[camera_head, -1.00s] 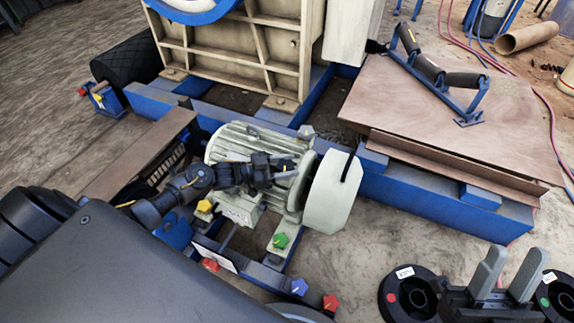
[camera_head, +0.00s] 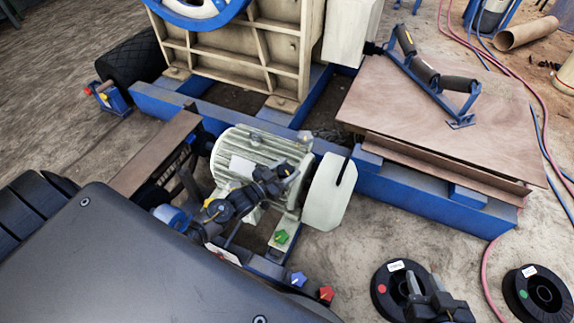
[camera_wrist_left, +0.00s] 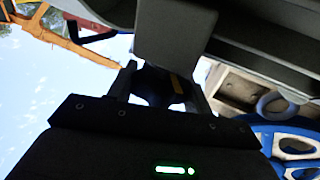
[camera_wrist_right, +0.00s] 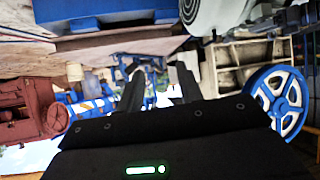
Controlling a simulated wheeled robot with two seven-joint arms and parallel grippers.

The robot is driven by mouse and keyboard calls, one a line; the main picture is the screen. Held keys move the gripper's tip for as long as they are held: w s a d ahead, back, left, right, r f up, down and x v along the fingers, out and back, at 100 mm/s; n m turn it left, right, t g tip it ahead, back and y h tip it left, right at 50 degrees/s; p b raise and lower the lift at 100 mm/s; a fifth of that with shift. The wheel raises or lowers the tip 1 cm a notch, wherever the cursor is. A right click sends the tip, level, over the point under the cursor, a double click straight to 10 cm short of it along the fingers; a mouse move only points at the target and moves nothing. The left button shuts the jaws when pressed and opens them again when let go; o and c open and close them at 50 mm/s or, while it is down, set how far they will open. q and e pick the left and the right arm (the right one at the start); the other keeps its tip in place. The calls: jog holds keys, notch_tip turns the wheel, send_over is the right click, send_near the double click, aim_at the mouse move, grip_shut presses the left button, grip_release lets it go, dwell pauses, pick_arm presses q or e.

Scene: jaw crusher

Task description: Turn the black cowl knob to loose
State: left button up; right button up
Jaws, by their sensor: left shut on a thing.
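A cream motor (camera_head: 255,152) stands on the blue frame, with a rounded cream cowl (camera_head: 328,192) at its right end. My left gripper (camera_head: 284,172) reaches over the motor beside the cowl. In the left wrist view its fingers (camera_wrist_left: 162,82) stand on either side of a black knob (camera_wrist_left: 152,88) with an orange mark, and are shut on it. The head view does not show the knob clearly, as the dark gripper covers that area. My right gripper (camera_head: 428,288) is empty with fingers apart at the lower right; its gap also shows in the right wrist view (camera_wrist_right: 160,88).
Green (camera_head: 281,237), blue (camera_head: 298,279) and red (camera_head: 326,293) knobs sit near the motor base. Two black spools (camera_head: 540,292) lie by my right gripper. A brown plate (camera_head: 410,120) with a roller bracket (camera_head: 435,75) is at the right. Bare ground lies between cowl and spools.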

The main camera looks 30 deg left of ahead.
pick_arm(q)
jog(key=n+t+y+p, duration=0.1)
jog(key=n+y+p, duration=0.1)
jog(key=y, duration=0.3)
jog(key=shift+n, duration=0.7)
jog(key=shift+a+n+y, duration=0.1)
jog(key=shift+n+y, duration=0.2)
jog(key=shift+y, duration=0.3)
pick_arm(e)
jog(key=s+d+f+m+g+h, duration=0.1)
jog(key=s+d+f+g+h, duration=0.2)
jog(key=s+d+f+g, duration=0.2)
jog(key=shift+s+d+f+m+g, duration=0.3)
jog(key=shift+s+d+g, duration=0.55)
jog(key=shift+s, duration=0.9)
jog(key=shift+r, duration=0.1)
pick_arm(q)
jog(key=o, duration=1)
